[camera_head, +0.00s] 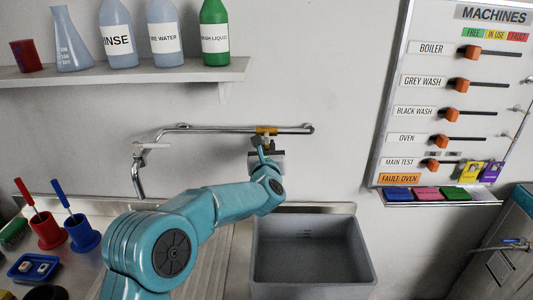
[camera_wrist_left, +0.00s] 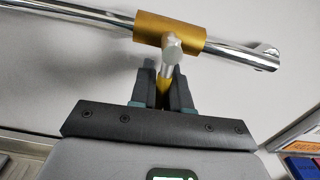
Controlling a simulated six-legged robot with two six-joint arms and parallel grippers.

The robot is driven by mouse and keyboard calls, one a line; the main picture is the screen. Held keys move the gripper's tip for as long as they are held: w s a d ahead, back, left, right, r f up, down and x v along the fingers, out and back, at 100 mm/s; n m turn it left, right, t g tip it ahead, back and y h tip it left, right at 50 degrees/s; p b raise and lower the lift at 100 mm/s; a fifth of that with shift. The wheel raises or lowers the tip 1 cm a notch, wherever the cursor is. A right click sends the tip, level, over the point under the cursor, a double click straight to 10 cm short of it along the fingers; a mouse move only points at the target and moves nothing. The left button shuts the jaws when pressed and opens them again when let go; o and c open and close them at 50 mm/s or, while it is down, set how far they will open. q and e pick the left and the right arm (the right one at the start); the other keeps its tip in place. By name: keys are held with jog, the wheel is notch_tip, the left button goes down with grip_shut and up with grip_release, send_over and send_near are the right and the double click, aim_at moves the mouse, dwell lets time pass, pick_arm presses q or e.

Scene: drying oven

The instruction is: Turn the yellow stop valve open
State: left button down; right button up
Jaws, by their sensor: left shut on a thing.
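The yellow stop valve (camera_head: 266,130) sits on a chrome wall pipe above the sink. In the left wrist view its yellow body (camera_wrist_left: 155,33) wraps the pipe, and a silver stem (camera_wrist_left: 172,48) sticks out from it toward me. A yellow handle (camera_wrist_left: 163,86) runs down from the stem between the fingers. My left gripper (camera_head: 266,148) is at the valve, and in the left wrist view the gripper (camera_wrist_left: 164,88) is shut on that handle. Most of the handle is hidden between the fingers. My right gripper is not in view.
The chrome pipe (camera_head: 213,129) runs along the wall to a tap (camera_head: 139,175) at left. A grey sink basin (camera_head: 312,246) lies below the valve. A bottle shelf (camera_head: 150,74) is at upper left, and a machines board (camera_head: 450,100) hangs at right.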

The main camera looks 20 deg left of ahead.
pick_arm(q)
jog(key=shift+w+d+r+n+b, duration=0.15)
jog(key=shift+d+n+b, duration=0.2)
jog(key=shift+n+b, duration=1.1)
jog(key=shift+w+d+r+n+b, duration=0.1)
jog(key=shift+d+n+b, duration=0.45)
jog(key=shift+b, duration=1.55)
jog(key=shift+w+d+r+n+b, duration=0.15)
jog(key=shift+n+b, duration=1.05)
jog(key=shift+b, duration=0.6)
jog(key=shift+s, duration=0.1)
jog(key=c, duration=1.2)
grip_release()
jog(key=shift+r, duration=0.1)
